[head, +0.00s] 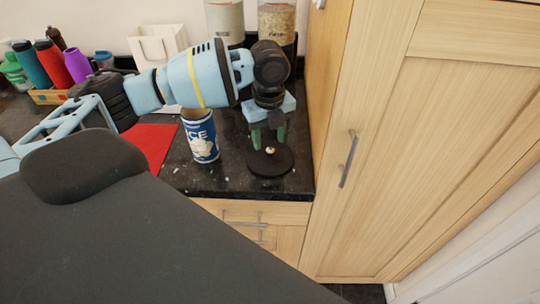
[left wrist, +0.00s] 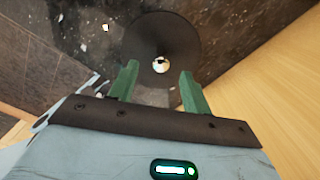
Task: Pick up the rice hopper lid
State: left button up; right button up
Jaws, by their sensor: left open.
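The rice hopper lid (head: 278,167) is a black round disc with a small shiny knob, lying on the dark counter near its front right corner. It also shows in the left wrist view (left wrist: 180,35), with its knob just beyond and between the fingertips. My left gripper (head: 268,140) points down above the lid with its green fingers open and nothing between them. It also shows in the left wrist view (left wrist: 158,82). I cannot tell whether the fingertips touch the lid. My right gripper is not in view.
A red mat (head: 150,143) lies further left. Two clear dispensers (head: 276,22) stand at the back. A tall wooden cabinet (head: 375,130) bounds the right side. Several bottles and a white bag (head: 155,48) stand back left.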

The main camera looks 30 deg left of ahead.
aim_at(270, 149)
pick_arm(q)
jog(key=shift+d+f, duration=0.1)
jog(key=shift+f, duration=1.85)
jog(key=shift+c, duration=0.5)
grip_shut()
